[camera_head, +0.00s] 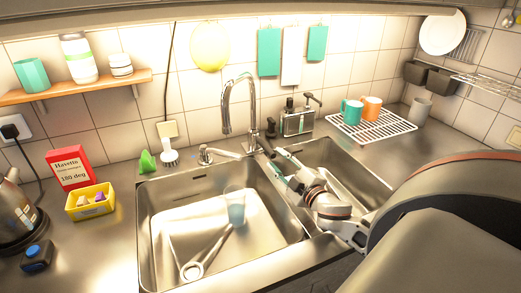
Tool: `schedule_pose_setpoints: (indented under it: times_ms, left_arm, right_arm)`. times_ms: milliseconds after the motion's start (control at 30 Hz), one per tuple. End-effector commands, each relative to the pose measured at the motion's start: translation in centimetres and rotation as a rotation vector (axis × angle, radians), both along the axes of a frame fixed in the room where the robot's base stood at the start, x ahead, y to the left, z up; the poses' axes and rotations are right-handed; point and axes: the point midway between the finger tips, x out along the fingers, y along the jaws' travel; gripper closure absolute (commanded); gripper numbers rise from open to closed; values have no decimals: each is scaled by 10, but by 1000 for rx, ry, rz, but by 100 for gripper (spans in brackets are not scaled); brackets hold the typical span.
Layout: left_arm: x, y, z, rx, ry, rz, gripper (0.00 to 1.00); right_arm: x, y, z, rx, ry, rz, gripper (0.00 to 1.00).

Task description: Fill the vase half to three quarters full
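A clear, bluish vase-like vessel (235,204) stands in the left sink basin (165,222), below and in front of the chrome tap (226,105). Its lower part looks bluer; I cannot tell whether that is water. No stream shows clearly under the spout. My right gripper (268,153) reaches in from the right over the divider between the basins. Its fingers point toward the tap base, close to a dark piece (271,128) beside it. I cannot tell whether they touch it or how far apart they are. My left gripper is not in view.
A chrome utensil (203,257) lies in the left basin. A soap dispenser set (298,121) stands behind the right basin, beside a rack (372,130) with mugs. A red box (69,168), yellow tub (91,202) and kettle (17,215) occupy the left counter.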

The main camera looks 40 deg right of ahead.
Motion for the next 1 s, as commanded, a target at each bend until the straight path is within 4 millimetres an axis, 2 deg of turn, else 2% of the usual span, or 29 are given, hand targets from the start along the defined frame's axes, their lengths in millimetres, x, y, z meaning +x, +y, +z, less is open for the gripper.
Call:
schedule_pose_setpoints:
  times_ms: [300,433,600,867,900,1000]
  left_arm:
    - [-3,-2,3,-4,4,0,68]
    - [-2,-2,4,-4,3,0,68]
    - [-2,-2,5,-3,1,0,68]
    - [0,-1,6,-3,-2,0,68]
    - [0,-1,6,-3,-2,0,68]
    - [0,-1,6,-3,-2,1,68]
  right_arm:
    - [46,-9,2,-3,-2,1,69]
    - [60,-11,2,-2,-2,2,69]
    - [69,-13,1,-1,-2,1,69]
    - [70,-13,1,-1,-1,2,69]
    - [70,-13,1,-1,-1,2,74]
    - [70,-13,1,-1,-1,2,100]
